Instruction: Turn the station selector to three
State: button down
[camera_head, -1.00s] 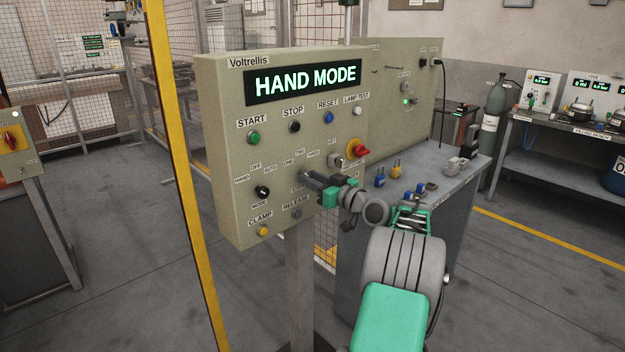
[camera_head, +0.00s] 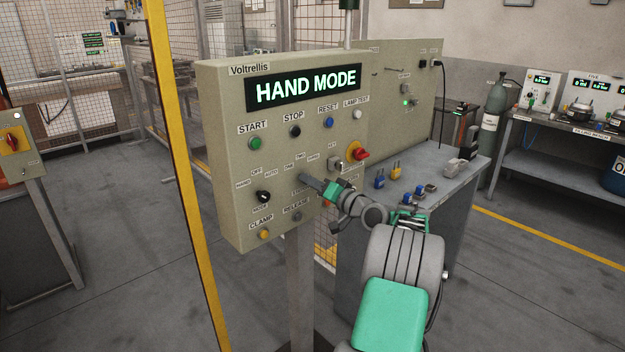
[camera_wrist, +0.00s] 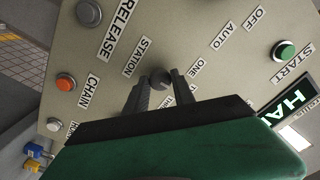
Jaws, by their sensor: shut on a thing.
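The station selector is a small dark knob (camera_wrist: 158,82) on the beige control panel (camera_head: 225,150). In the wrist view it sits beside the STATION label, with the ONE label close by and the labels after it partly covered by a finger. My gripper (camera_wrist: 158,88) has its dark fingers on both sides of the knob, shut on it at the fingertips. In the head view my gripper (camera_head: 304,179) reaches the panel right of the mode selector (camera_head: 263,196) and hides the knob. I cannot tell which number the knob points to.
The lit display (camera_head: 306,88) reads HAND MODE. A green START button (camera_head: 255,143), black STOP button (camera_head: 295,131) and yellow CLAMP button (camera_head: 264,234) are nearby. A yellow post (camera_head: 180,160) stands at left.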

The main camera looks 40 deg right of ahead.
jog(key=shift+m+p, duration=2.65)
jog(key=shift+m, duration=1.95)
jog(key=c, duration=1.1)
grip_release()
jog(key=shift+o, duration=0.2)
jog(key=s+b, duration=0.1)
jog(key=s, duration=0.6)
jog(key=shift+s, duration=0.4)
jog(key=shift+d, duration=0.1)
